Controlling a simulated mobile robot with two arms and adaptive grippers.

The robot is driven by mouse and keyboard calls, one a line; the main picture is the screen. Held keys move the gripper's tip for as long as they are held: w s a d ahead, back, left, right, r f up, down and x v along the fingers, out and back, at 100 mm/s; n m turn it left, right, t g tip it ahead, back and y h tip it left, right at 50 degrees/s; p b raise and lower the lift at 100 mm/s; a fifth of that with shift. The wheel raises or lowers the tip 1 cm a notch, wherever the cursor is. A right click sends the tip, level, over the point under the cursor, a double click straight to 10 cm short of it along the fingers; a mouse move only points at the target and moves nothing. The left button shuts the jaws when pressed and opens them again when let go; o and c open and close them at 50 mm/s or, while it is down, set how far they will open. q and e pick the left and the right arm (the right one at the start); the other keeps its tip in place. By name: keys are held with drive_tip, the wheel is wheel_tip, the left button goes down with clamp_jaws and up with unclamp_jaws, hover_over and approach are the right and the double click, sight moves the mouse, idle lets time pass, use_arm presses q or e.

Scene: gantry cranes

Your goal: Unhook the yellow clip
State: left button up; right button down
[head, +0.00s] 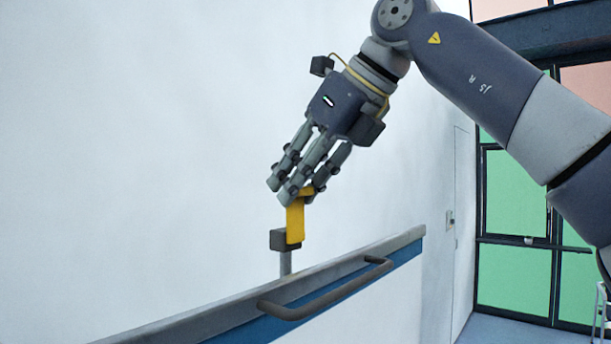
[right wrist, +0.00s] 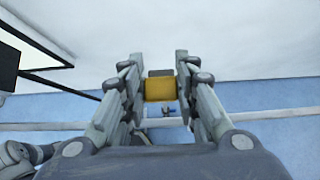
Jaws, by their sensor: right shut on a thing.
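The yellow clip (head: 296,222) hangs down from my right gripper's fingers in the head view, beside a dark block (head: 280,240) on a short grey post (head: 286,263). Its lower part overlaps the block in the picture; I cannot tell whether it is still hooked there. My right gripper (head: 290,192) is shut on the clip's upper part. In the right wrist view the yellow clip (right wrist: 160,90) sits between the two fingertips, with a dark piece just behind it. My left gripper is not in view.
Below the post runs a grey ledge (head: 210,318) with a blue band and a dark handrail (head: 325,292). A plain white wall (head: 130,140) stands behind. A door (head: 462,220) and green window panes (head: 508,190) are at the right.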

drive_tip(key=shift+a, duration=0.1)
idle(0.4)
drive_tip(key=c, duration=1.6)
unclamp_jaws()
drive_tip(key=shift+c, duration=0.2)
drive_tip(key=o, duration=0.4)
drive_tip(key=shift+w+a+f, duration=0.1)
drive_tip(key=shift+w+a, duration=0.05)
drive_tip(key=shift+w+a+f, duration=0.15)
drive_tip(key=shift+w+a, duration=0.25)
drive_tip(key=shift+a, duration=0.1)
drive_tip(key=shift+s+d, duration=0.1)
drive_tip(key=shift+d, duration=0.05)
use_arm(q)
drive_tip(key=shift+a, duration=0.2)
use_arm(e)
drive_tip(key=v, duration=0.7)
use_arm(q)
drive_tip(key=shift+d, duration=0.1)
